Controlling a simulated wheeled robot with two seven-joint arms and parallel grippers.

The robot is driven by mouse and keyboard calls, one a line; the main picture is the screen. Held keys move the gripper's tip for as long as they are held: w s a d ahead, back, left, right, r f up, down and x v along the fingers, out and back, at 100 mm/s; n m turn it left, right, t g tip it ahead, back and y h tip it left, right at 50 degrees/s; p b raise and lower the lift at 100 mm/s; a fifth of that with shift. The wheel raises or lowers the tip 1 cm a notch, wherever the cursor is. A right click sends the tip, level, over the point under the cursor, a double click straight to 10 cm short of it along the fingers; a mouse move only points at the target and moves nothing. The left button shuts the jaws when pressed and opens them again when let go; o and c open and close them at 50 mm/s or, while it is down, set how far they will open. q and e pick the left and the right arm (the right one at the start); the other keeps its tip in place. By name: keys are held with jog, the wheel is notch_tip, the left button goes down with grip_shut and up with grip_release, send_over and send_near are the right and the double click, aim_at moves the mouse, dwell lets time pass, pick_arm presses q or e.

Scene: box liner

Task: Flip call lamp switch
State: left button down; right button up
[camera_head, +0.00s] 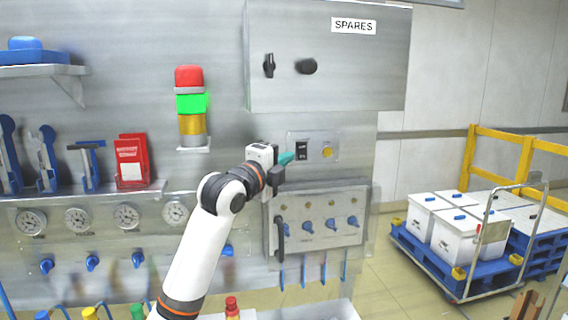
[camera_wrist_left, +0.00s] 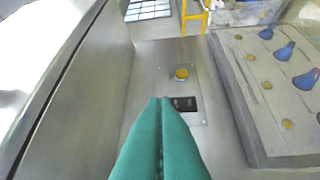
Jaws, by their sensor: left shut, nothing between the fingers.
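The call lamp switch (camera_head: 302,149) is a small black rocker on a grey wall plate (camera_head: 316,138), with a yellow round button (camera_head: 327,152) to its right. In the left wrist view the black switch (camera_wrist_left: 185,104) lies just beyond the fingertips, with the yellow button (camera_wrist_left: 181,74) above it. My left gripper (camera_head: 289,157) has teal fingers, shut and empty, at the left side of the switch. The fingertips (camera_wrist_left: 160,101) partly overlap the plate; I cannot tell whether they touch the switch. A stack lamp (camera_head: 191,103) on the wall shows red, green and amber sections; the green looks bright. My right gripper is not in view.
A cabinet marked SPARES (camera_head: 328,60) juts out above the plate. A valve panel (camera_head: 318,222) with blue knobs and a dark handle sits below. Gauges and a tool shelf (camera_head: 80,192) are on the left. A blue cart (camera_head: 450,268) with white boxes stands right.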

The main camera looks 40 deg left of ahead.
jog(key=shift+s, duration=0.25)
